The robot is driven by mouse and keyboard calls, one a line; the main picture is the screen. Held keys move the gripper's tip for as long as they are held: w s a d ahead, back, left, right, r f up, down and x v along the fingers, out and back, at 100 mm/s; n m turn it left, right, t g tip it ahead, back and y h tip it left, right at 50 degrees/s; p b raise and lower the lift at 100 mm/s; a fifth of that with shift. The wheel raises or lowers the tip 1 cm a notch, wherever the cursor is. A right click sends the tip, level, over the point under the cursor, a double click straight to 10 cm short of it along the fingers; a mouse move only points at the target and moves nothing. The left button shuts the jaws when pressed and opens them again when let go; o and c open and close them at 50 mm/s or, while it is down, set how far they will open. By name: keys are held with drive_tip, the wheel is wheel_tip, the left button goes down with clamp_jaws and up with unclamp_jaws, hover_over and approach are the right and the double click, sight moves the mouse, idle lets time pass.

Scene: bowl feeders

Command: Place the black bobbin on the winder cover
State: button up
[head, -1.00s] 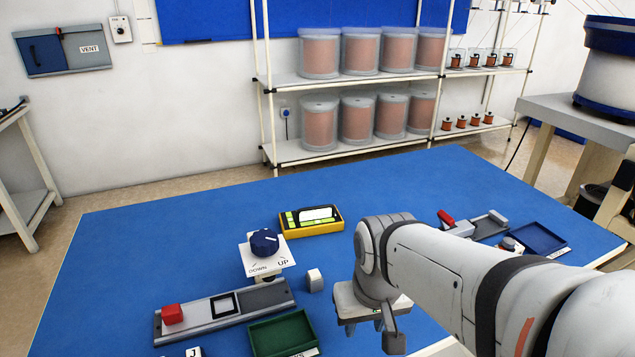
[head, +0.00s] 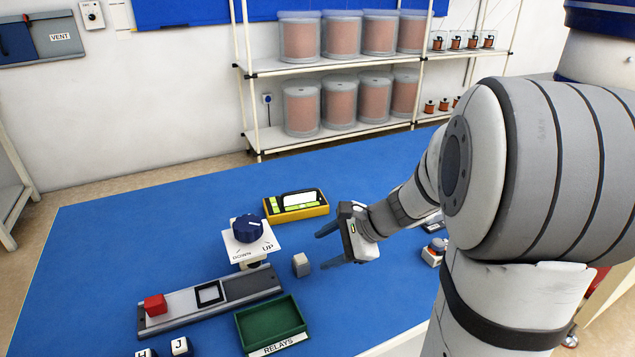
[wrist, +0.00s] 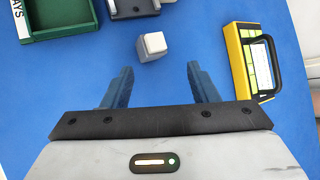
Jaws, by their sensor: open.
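My gripper (head: 328,247) is open and empty, low over the blue table at the right of a small grey-white block (head: 301,265). In the wrist view the block (wrist: 151,46) lies ahead of the gap between my two blue fingers (wrist: 158,84), apart from them. I cannot make out a black bobbin or a winder cover in these views. My arm hides part of the table's right side.
A grey rail (head: 235,293) with a red block (head: 155,305) lies at the left. A green RELAYS tray (head: 247,343), a blue knob (head: 247,228) on a white UP/DOWN plate, and a yellow case (head: 296,214) stand close by. The table's left rear is clear.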

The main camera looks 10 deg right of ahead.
drive_tip(key=w+d+m+t, duration=0.1)
drive_tip(key=w+d+m, duration=0.1)
drive_tip(key=w+d+f+m+t, duration=0.1)
drive_tip(key=w+d+m, duration=0.1)
drive_tip(key=w+d+m+t, duration=0.1)
drive_tip(key=w+d+m, duration=0.1)
drive_tip(key=d+m, duration=0.1)
drive_tip(key=shift+w+d+f+t, duration=0.1)
drive_tip(key=shift+w+f+t, duration=0.25)
drive_tip(key=shift+w+t, duration=0.05)
drive_tip(key=w+d+m+t, duration=0.1)
drive_tip(key=d+m, duration=0.1)
drive_tip(key=w+d+f+m+t+h, duration=0.1)
drive_tip(key=w+d+m, duration=0.1)
drive_tip(key=d, duration=0.1)
drive_tip(key=w+d+m+t+h, duration=0.1)
drive_tip(key=d+m, duration=0.1)
drive_tip(key=d, duration=0.1)
drive_tip(key=shift+w+d+f+m+t+b, duration=0.2)
drive_tip(key=shift+d+f+m+t+b, duration=0.1)
drive_tip(key=shift+f+m+b, duration=0.1)
drive_tip(key=x, duration=0.7)
drive_tip(key=shift+w+a+r+b, duration=0.25)
drive_tip(key=shift+w+r+b, duration=0.05)
drive_tip(key=shift+w+b, duration=0.05)
drive_tip(key=shift+c, duration=0.4)
drive_tip(key=c, duration=1.1)
